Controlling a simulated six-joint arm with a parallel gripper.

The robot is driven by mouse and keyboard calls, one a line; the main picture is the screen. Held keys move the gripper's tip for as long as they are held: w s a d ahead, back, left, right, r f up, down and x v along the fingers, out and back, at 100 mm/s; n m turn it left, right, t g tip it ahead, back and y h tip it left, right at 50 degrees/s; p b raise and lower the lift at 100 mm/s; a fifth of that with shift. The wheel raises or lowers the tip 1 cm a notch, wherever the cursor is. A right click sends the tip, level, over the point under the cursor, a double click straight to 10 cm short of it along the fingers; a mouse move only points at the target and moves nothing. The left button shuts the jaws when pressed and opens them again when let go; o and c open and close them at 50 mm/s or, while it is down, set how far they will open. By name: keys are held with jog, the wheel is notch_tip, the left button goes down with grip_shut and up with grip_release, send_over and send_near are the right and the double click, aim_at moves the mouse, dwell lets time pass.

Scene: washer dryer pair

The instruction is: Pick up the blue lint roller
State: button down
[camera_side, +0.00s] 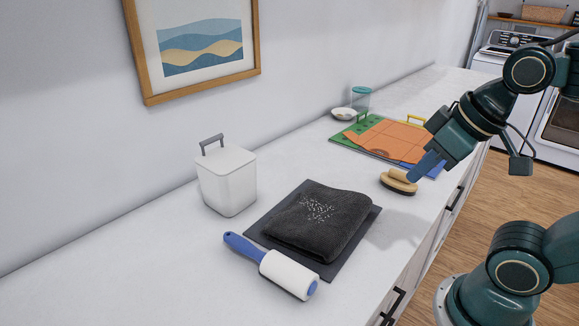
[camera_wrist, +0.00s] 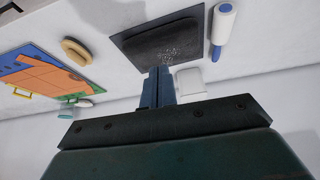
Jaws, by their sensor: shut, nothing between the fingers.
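The blue lint roller (camera_side: 288,274) lies on the white counter, with a white roll and a blue handle, in front of the dark mat's left edge in the side view. It also shows in the wrist view (camera_wrist: 224,22) at the top, right of the mat. My gripper (camera_side: 425,167) is shut and empty, in the air above the counter near the wooden brush, well to the right of the roller. In the wrist view its closed fingers (camera_wrist: 158,88) point toward the dark mat.
A folded dark towel (camera_side: 318,222) with white specks lies on a dark mat (camera_side: 333,270). A white lidded bin (camera_side: 228,180) stands behind. A wooden brush (camera_side: 398,181) lies close to my gripper. A colourful board (camera_side: 385,141), a white bowl (camera_side: 343,114) and a clear jar (camera_side: 361,99) are farther back.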

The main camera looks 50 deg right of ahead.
jog(key=c, duration=0.6)
grip_release()
jog(key=w+a+n+g, duration=0.25)
jog(key=w+a, duration=0.45)
jog(key=w, duration=0.5)
jog(key=w+a+f+g+h, duration=0.1)
jog(key=w+a+f, duration=0.1)
jog(key=a, duration=0.4)
jog(key=w+a+f+g, duration=0.1)
jog(key=w+a+f, duration=0.2)
jog(key=a, duration=0.3)
jog(key=shift+w+a+f+g+h, duration=0.2)
jog(key=shift+w+g+h, duration=0.2)
jog(key=shift+w, duration=0.2)
jog(key=shift+f+n, duration=0.1)
jog(key=shift+n, duration=0.15)
